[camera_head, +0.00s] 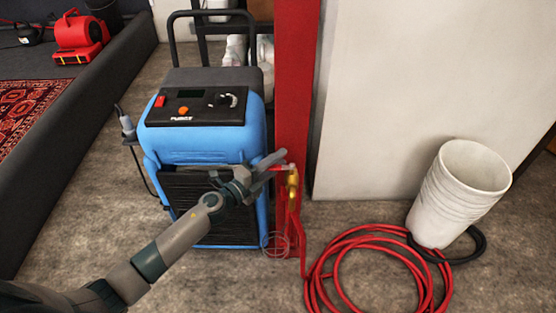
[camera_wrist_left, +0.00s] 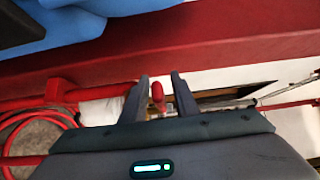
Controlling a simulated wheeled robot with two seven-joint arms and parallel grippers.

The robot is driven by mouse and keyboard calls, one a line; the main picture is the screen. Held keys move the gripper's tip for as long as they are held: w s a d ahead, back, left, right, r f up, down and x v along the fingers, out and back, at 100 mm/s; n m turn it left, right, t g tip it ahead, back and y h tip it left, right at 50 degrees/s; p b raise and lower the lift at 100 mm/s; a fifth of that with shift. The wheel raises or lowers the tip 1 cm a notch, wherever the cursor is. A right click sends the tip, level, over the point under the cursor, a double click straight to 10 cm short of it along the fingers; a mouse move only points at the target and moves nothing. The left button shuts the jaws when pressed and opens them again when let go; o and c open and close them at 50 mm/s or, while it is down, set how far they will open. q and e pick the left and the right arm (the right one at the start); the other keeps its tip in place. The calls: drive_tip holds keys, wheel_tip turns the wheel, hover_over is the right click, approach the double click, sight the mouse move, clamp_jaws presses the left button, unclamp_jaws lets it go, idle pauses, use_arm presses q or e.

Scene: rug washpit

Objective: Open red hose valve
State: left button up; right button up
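The hose valve is a small brass fitting (camera_head: 293,180) on a red pipe at the foot of the red post. My left gripper (camera_head: 281,162) reaches it from the left, with its fingertips at the top of the valve. In the left wrist view a small red handle (camera_wrist_left: 158,96) stands between the two fingers of my left gripper (camera_wrist_left: 160,88). The fingers are apart, with a gap on each side of the handle. The head view does not show the handle clearly. My right gripper is not in view.
A red hose (camera_head: 340,240) lies coiled on the floor at right, beside stacked white buckets (camera_head: 455,195). A blue machine (camera_head: 205,145) stands close behind my left arm. The red post (camera_head: 296,80) is right behind the valve. A red blower (camera_head: 78,35) sits at far left.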

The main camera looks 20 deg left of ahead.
use_arm(q)
drive_tip(key=shift+w, duration=0.15)
clamp_jaws()
idle(1.4)
